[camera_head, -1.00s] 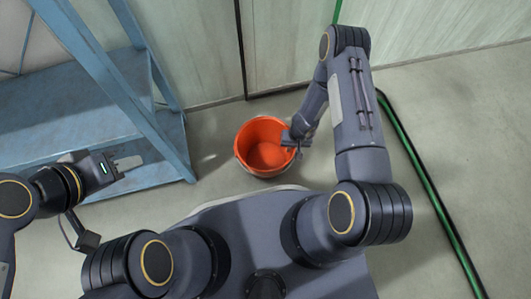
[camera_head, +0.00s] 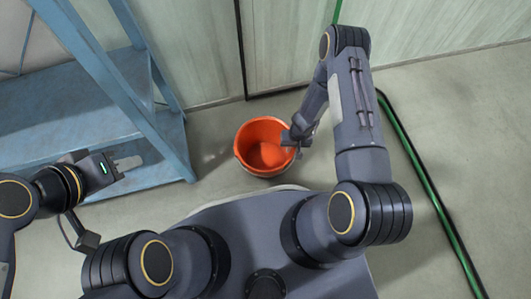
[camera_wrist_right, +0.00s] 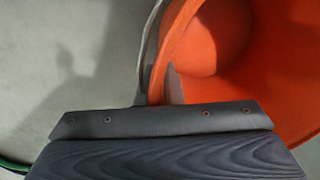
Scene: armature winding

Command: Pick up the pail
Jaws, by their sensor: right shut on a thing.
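An orange pail (camera_head: 265,147) is at the middle of the head view, seen from above, with its open top facing up and its inside looking empty. My right gripper (camera_head: 293,141) is at the pail's right rim and is shut on it. In the right wrist view the pail's wall (camera_wrist_right: 210,50) fills the right side, and one finger of my right gripper (camera_wrist_right: 158,85) shows inside the rim. A thin grey handle runs along the rim there. My left gripper (camera_head: 128,163) is at the left, empty, away from the pail; its finger gap is not clear.
A blue metal shelf (camera_head: 70,100) stands at the left, its post close to my left gripper. A pale panelled wall (camera_head: 300,50) is behind the pail. A green and black strip (camera_head: 425,180) runs along the floor at the right. Grey floor (camera_head: 220,125) surrounds the pail.

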